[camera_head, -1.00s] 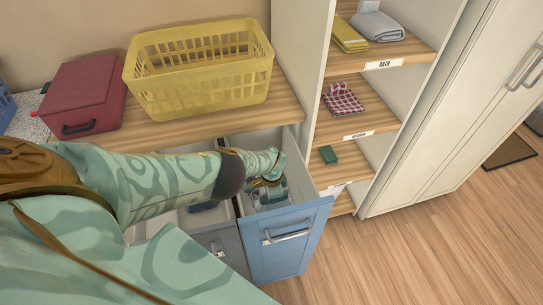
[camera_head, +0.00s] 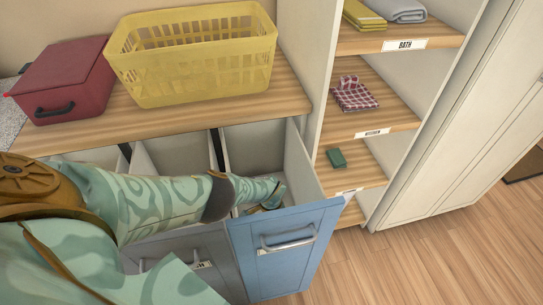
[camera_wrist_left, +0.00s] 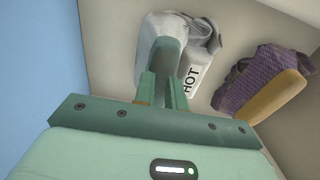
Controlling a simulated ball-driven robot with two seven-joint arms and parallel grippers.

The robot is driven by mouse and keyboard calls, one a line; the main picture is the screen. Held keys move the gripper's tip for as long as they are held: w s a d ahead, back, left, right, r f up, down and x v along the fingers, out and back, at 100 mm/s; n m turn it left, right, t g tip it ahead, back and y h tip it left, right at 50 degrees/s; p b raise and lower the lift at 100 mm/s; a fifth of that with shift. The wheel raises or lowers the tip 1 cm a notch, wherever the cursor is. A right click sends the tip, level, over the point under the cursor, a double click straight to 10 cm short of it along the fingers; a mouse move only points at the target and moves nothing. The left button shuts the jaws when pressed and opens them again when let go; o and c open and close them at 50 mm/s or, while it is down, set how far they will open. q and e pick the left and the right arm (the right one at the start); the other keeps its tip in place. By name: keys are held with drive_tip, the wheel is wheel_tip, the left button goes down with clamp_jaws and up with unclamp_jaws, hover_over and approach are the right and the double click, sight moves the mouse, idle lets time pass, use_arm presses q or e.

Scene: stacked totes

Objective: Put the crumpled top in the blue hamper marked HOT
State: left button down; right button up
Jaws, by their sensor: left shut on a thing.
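The blue-fronted hamper (camera_head: 285,258) is pulled out below the counter, with a handle and a small label too small to read in the head view. My left gripper (camera_head: 268,196) reaches down inside it. In the left wrist view my left gripper (camera_wrist_left: 165,80) is shut on a crumpled grey-white cloth (camera_wrist_left: 203,32), which fits the crumpled top. A white patch reading HOT (camera_wrist_left: 192,74) shows beside the fingers. A purple cloth with a yellow piece (camera_wrist_left: 265,80) lies apart to the right inside the hamper. My right gripper is out of view.
A grey-fronted hamper (camera_head: 205,262) stands open to the left. A yellow basket (camera_head: 195,80) and a red box (camera_head: 62,90) sit on the counter (camera_head: 205,112). Shelves at right hold folded cloths and a small green item (camera_head: 337,158).

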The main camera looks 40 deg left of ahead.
use_arm(q)
drive_tip(key=shift+f, duration=0.2)
drive_tip(key=c, duration=1.5)
unclamp_jaws()
drive_tip(key=shift+o, duration=0.2)
drive_tip(key=shift+r, duration=0.1)
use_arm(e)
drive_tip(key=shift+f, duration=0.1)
